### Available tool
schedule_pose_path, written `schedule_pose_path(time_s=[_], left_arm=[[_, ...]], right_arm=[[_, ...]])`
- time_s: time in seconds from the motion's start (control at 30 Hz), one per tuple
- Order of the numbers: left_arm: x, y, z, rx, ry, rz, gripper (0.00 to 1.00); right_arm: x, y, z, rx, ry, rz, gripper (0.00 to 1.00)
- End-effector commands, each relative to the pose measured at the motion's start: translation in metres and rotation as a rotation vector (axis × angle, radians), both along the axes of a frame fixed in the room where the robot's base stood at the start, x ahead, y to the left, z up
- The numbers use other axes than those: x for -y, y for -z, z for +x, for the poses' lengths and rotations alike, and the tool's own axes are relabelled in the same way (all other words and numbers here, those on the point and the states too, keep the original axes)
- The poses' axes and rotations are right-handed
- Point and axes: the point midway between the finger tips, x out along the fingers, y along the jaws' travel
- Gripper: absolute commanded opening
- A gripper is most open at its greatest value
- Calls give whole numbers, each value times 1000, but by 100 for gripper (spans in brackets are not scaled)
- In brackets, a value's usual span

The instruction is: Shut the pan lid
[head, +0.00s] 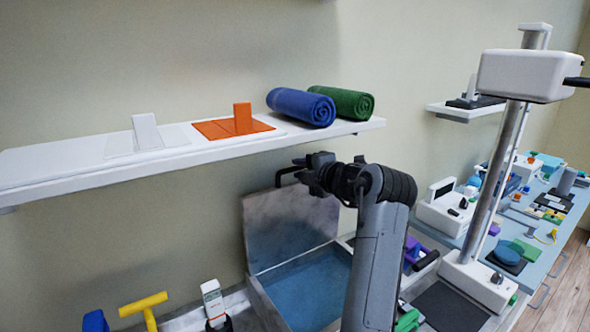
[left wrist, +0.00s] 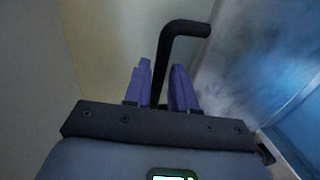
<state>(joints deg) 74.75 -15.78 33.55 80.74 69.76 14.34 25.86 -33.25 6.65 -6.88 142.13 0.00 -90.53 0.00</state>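The pan (head: 262,301) is a metal tub with blue water in it, low in the middle of the head view. Its grey metal lid (head: 290,228) stands open, nearly upright at the wall side. A black bar handle (head: 284,176) is at the lid's top edge. My left gripper (head: 303,170) is at this handle. In the left wrist view its two purple fingers (left wrist: 161,88) are on either side of the black handle (left wrist: 184,28), close against it, and appear shut on it. The lid (left wrist: 240,70) shows at right there. My right gripper is not in view.
A white shelf (head: 60,165) with rolled blue (head: 300,105) and green towels (head: 342,101) is above the lid. A metal column unit (head: 485,190) and a cluttered blue table (head: 535,240) stand at right. A yellow tool (head: 143,304) is at lower left.

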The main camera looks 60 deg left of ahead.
Motion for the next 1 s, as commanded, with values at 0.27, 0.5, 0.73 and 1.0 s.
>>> schedule_pose_path(time_s=[0.27,0.5,0.73,1.0], left_arm=[[-29,6,1,-1,0,0,25],[-35,7,1,0,0,0,25],[-34,7,1,0,1,0,16],[-34,7,1,0,1,0,0]], right_arm=[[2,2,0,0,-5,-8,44],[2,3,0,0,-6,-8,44],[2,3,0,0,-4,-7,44],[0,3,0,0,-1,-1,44]])
